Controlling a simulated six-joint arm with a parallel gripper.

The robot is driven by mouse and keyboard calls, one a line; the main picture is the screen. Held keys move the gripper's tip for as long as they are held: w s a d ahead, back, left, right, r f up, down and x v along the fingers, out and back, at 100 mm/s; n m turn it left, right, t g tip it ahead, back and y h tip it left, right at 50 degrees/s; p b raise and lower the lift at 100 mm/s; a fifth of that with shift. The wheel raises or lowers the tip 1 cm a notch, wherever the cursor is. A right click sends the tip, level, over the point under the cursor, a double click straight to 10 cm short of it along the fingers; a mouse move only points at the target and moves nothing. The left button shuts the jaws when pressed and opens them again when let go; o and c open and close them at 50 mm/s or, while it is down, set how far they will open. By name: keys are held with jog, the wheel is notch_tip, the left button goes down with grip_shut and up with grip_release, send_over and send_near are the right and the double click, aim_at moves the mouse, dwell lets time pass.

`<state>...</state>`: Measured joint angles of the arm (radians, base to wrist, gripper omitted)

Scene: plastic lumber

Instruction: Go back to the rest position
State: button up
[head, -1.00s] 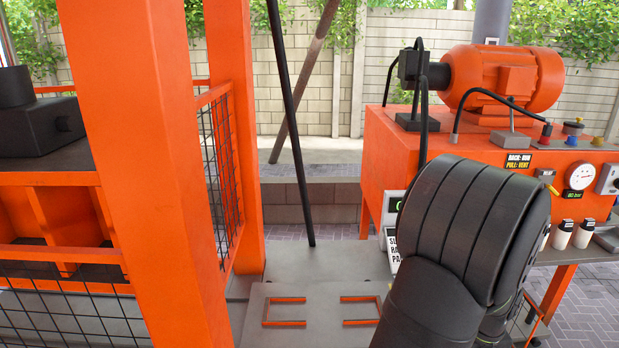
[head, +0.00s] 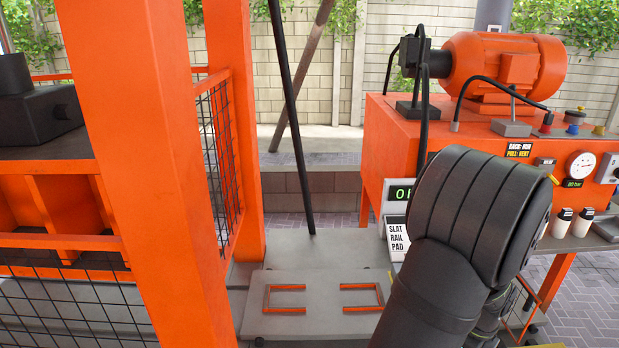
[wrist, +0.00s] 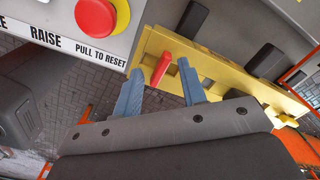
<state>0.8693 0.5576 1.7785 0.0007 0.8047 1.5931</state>
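My gripper (wrist: 160,69) shows in the wrist view as two blue-grey fingers, spread apart and open. A red peg-like part (wrist: 161,69) appears between the fingers, in front of a yellow bar (wrist: 220,75); I cannot tell whether the fingers touch it. Nothing is visibly gripped. In the head view my black arm fills the lower right, and my gripper is hidden there.
A panel with a red button (wrist: 95,17) is close at upper left in the wrist view. In the head view are an orange post (head: 150,150), a grey pad (head: 310,318) with orange outlines, a sign (head: 396,237) and an orange motor cabinet (head: 450,135).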

jog(key=n, duration=0.4)
jog(key=shift+n, duration=0.4)
jog(key=n, duration=0.5)
jog(key=shift+r, duration=2.05)
jog(key=shift+c, duration=0.8)
